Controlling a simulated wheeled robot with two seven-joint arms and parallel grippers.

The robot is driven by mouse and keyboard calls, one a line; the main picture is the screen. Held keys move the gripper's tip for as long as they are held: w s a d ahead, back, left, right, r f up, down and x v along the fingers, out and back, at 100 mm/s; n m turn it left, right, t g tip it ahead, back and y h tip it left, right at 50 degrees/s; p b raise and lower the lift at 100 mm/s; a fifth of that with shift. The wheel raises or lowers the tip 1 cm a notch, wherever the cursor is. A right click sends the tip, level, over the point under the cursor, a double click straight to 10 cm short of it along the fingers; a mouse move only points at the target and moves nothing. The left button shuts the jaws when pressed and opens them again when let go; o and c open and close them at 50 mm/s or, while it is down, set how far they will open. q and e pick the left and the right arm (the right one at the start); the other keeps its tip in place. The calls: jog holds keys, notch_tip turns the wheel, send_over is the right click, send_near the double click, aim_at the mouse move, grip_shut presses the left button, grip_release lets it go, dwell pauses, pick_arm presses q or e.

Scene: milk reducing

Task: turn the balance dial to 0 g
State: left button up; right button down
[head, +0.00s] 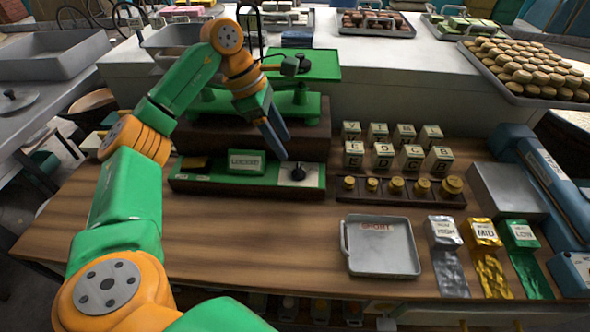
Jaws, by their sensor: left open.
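The balance dial (298,173) is a small dark knob on a pale plate at the right end of a low green panel (215,184). A green block with lettering sits in the middle of that panel; I cannot read it surely, nor the dial's setting. Behind stands the green balance with a flat green pan (318,66). My left gripper (275,137) is open, pointing down and to the right, its fingertips just above and behind the dial in the picture. Nothing shows between its fingers, and I see no contact with the dial.
Lettered blocks (382,155) and a rack of brass weights (397,187) stand right of the panel. A grey tray (383,246) and silver, gold and green packets (484,233) lie nearer. The wooden table (250,235) is bare in front of the panel.

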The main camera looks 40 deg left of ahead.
aim_at(294, 172)
pick_arm(q)
jog(key=p+x, duration=0.1)
jog(key=x, duration=0.6)
grip_shut()
